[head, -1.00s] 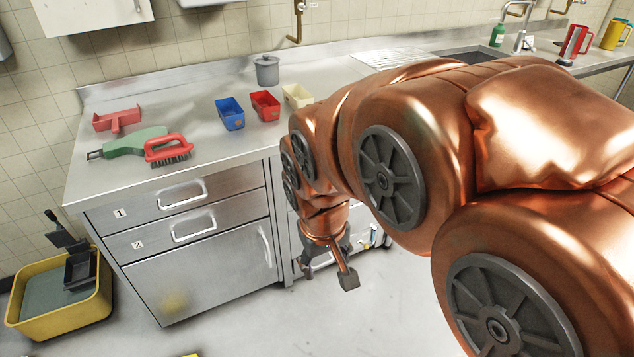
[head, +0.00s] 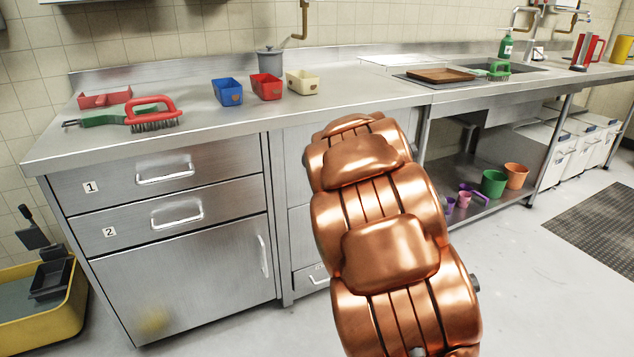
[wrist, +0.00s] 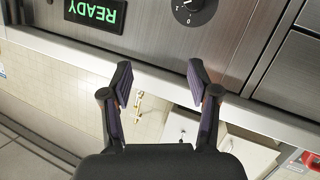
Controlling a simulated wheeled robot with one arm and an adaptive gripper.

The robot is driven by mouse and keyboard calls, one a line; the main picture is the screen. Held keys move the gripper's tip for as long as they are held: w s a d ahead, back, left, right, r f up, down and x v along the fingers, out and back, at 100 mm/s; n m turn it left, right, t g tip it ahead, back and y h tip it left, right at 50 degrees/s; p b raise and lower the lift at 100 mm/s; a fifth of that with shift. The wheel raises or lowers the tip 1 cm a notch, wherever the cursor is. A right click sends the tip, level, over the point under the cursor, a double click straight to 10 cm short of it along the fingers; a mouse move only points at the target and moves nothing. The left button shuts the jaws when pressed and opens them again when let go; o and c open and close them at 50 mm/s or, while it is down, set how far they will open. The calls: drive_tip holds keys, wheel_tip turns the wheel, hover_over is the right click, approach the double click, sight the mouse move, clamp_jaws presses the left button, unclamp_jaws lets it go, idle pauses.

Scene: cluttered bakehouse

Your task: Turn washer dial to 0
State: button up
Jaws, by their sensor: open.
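In the wrist view, the dark round dial (wrist: 196,9) is at the top edge, partly cut off, on a brushed metal front. Small numerals are marked around it, and the picture appears upside down. I cannot tell for certain which mark its pointer is at. A black display (wrist: 95,12) with green letters reading READY is to its left. My gripper (wrist: 158,80) is open and empty, its two fingers apart below the dial in the picture and not touching it. In the head view my copper arm hides the gripper and the dial.
A metal counter (head: 345,108) holds a blue bin (head: 227,92), a red bin (head: 266,87), a cream bin (head: 303,82) and a red brush (head: 152,113). Numbered drawers (head: 165,175) are at left. A yellow tub (head: 65,325) stands on the floor. Open floor lies at right.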

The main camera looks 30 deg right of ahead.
drive_tip(key=w+d+f+n+t+y+b, duration=0.1)
drive_tip(key=w+f+n+t+y+b, duration=0.3)
drive_tip(key=f+b, duration=0.4)
drive_tip(key=w+f+m+b, duration=0.1)
drive_tip(key=w, duration=0.8)
drive_tip(key=shift+w+d+f+b, duration=0.15)
drive_tip(key=shift+w+d+b, duration=0.1)
drive_tip(key=shift+d+b, duration=0.05)
drive_tip(key=c, duration=1.2)
